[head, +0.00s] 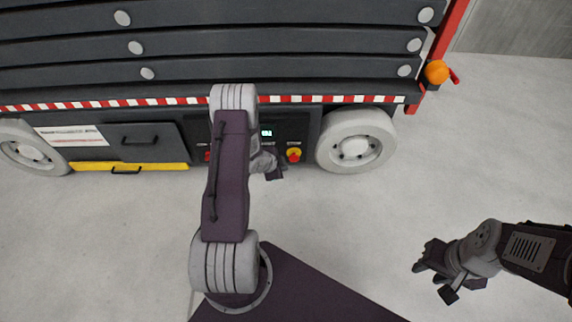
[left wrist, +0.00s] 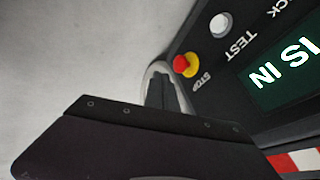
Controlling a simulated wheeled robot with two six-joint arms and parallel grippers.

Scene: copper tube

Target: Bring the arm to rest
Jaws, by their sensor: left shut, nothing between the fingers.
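My left arm reaches forward to the control panel low on the dark machine (head: 340,62). My left gripper (head: 276,174) is shut and empty, just in front of the panel and partly hidden by the arm. In the left wrist view its dark fingers (left wrist: 150,145) fill the lower part. My right gripper (head: 437,276) is open and empty, held over the floor at the lower right.
The panel has a green display (head: 267,133) and a red-on-yellow stop button (head: 294,155) close to my left gripper. A white test button (left wrist: 220,24) shows in the left wrist view. Wheels (head: 355,146) flank the panel. The pale floor (head: 350,225) is clear.

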